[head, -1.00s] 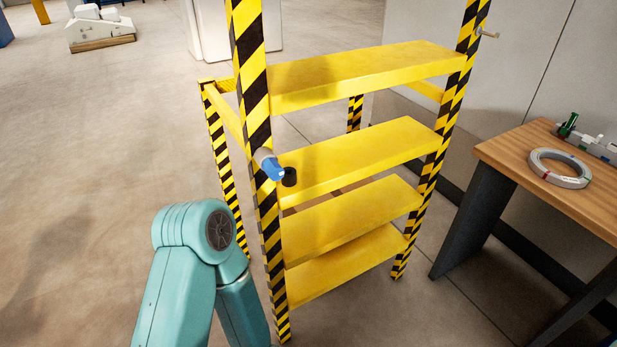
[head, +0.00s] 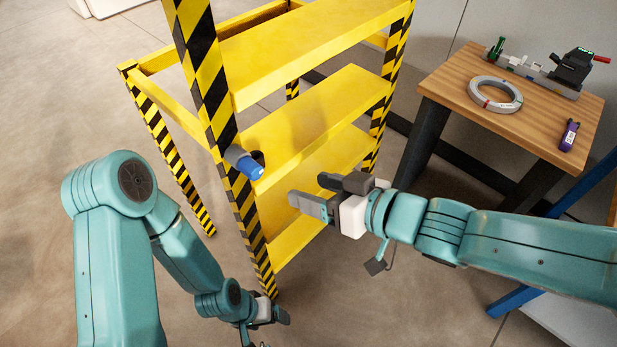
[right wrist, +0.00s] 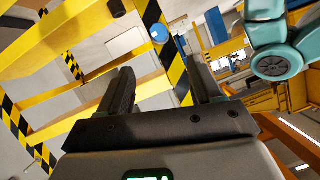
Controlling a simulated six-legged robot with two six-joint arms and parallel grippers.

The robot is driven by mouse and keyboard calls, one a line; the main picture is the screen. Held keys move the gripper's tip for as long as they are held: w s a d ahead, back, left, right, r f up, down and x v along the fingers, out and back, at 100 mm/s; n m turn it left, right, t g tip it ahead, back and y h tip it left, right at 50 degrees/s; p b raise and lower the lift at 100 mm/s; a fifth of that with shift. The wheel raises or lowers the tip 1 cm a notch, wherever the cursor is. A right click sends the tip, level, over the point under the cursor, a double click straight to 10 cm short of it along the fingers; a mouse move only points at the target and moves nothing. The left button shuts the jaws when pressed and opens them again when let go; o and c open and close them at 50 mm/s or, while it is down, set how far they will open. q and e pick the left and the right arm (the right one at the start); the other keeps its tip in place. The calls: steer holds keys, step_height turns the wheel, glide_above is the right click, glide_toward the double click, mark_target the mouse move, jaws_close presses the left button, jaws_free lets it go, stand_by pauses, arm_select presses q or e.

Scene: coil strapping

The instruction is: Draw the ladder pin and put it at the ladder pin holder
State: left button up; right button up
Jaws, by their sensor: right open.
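The ladder pin (head: 246,164), a grey cylinder with a blue end, sticks out of the striped front post of the yellow ladder (head: 310,32). Its round blue end also shows in the right wrist view (right wrist: 159,33). A short black cylinder (head: 258,157), perhaps the ladder pin holder, is close behind it; it also shows at the top of the right wrist view (right wrist: 117,8). My right gripper (head: 306,190) is open and empty, to the right of and below the pin, apart from it. My left gripper (head: 284,318) hangs low by the post's foot; its jaws are too small to read.
A wooden table (head: 447,82) at the right carries a coil of strapping (head: 495,94), a dark strapping tool (head: 572,66) and a purple-black tool (head: 569,135). The ladder's yellow steps lie behind my right gripper. Floor at the left is clear.

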steer(key=b, duration=0.2)
glide_toward(258, 172)
steer(key=b+x, duration=0.1)
steer(key=x, duration=0.8)
steer(key=shift+a, duration=0.15)
steer(key=shift+w+a+f, duration=0.2)
steer(key=shift+w+a, duration=0.1)
steer(key=shift+a, duration=0.05)
jaws_close()
steer(key=shift+s+d, duration=0.35)
steer(key=shift+d, duration=0.15)
